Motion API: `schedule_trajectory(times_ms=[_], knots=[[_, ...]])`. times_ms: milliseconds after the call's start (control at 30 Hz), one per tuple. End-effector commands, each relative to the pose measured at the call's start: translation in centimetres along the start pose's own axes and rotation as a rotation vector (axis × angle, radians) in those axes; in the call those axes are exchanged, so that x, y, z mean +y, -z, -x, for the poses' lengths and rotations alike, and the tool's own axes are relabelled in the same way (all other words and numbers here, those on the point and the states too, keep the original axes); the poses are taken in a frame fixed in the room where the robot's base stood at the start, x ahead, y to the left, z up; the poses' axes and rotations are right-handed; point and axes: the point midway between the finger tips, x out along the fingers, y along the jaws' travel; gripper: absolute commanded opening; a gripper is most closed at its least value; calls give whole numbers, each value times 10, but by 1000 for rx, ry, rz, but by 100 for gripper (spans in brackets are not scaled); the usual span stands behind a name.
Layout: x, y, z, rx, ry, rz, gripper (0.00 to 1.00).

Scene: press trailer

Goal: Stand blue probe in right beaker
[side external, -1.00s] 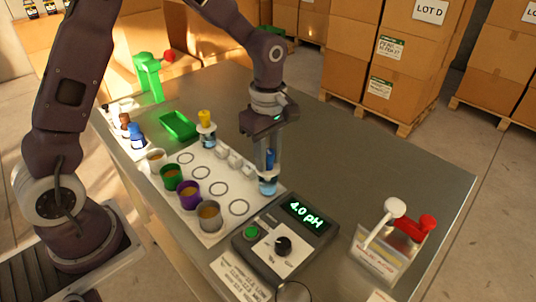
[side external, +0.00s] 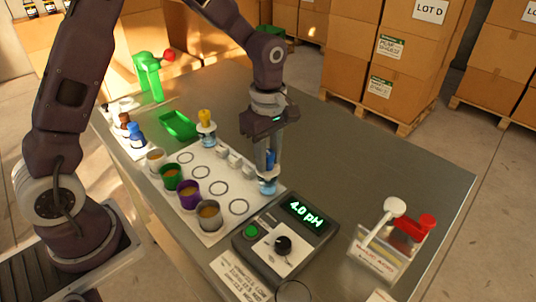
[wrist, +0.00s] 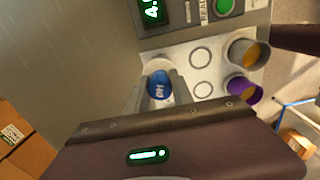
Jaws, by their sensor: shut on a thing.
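The blue probe (side external: 270,159) is upright between the fingers of my gripper (side external: 267,168). In the wrist view its round blue cap (wrist: 159,86) sits between my two fingers (wrist: 160,92). The right beaker (side external: 268,187), small and clear with a pale blue tint, stands directly below it at the right corner of the white mat. The probe's lower end is hidden by the fingers and the beaker, so I cannot tell whether it touches the bottom. A yellow-topped probe (side external: 205,117) stands in the left beaker (side external: 208,139).
The pH meter (side external: 285,238), reading 4.0, is close in front of the right beaker. Coloured cups, such as the purple cup (side external: 189,194), line the mat's near side. A green tray (side external: 179,125) lies behind.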

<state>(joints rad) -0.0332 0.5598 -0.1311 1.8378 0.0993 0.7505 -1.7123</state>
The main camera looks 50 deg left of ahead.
Motion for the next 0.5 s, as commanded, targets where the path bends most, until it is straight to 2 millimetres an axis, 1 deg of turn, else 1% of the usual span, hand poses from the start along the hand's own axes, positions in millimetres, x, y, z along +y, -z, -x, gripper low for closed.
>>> schedule_trajectory(times_ms=[433,467,500], knots=[[0,0,-9,0,0,0,0],[0,0,-9,0,-1,0,32],[0,0,-9,0,-1,0,37]])
